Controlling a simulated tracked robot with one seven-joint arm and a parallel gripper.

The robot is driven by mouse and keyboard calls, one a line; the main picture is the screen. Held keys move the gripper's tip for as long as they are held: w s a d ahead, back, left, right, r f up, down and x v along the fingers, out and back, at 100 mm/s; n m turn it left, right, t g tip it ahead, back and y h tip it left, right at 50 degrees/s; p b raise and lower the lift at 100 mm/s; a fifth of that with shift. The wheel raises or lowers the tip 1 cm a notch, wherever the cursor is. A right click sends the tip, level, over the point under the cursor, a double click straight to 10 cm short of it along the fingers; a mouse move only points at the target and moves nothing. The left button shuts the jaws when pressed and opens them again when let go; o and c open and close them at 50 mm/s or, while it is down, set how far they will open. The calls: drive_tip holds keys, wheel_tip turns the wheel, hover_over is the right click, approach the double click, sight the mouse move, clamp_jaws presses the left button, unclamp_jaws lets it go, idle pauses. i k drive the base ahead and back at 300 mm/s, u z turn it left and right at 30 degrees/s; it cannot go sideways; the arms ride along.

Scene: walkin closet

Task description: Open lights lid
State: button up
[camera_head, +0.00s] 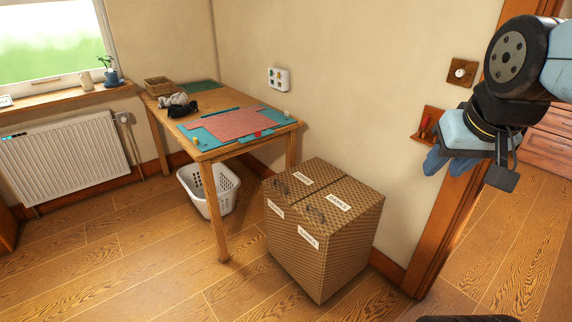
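A woven brown hamper (310,258) stands on the floor right of the table. Its top is split into two lids, a left lid (297,170) and a right lid (352,190), and both are down. Each has a dark handle, the left handle (282,187) and the right handle (315,214), near the front edge. White labels sit on both lids and on the front; their print is too small to read surely. My gripper (480,168) is raised at the upper right, well away from the hamper. Its finger opening is not clear from this angle.
A wooden table (219,151) with a pink cloth (236,123) stands left of the hamper. A white basket (216,198) is under it. A doorway frame (437,235) is right of the hamper. Open wooden floor (150,265) lies in front and left.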

sight(293, 185)
drive_tip(key=u, duration=0.1)
drive_tip(key=i, duration=1.3)
drive_tip(key=u, duration=0.15)
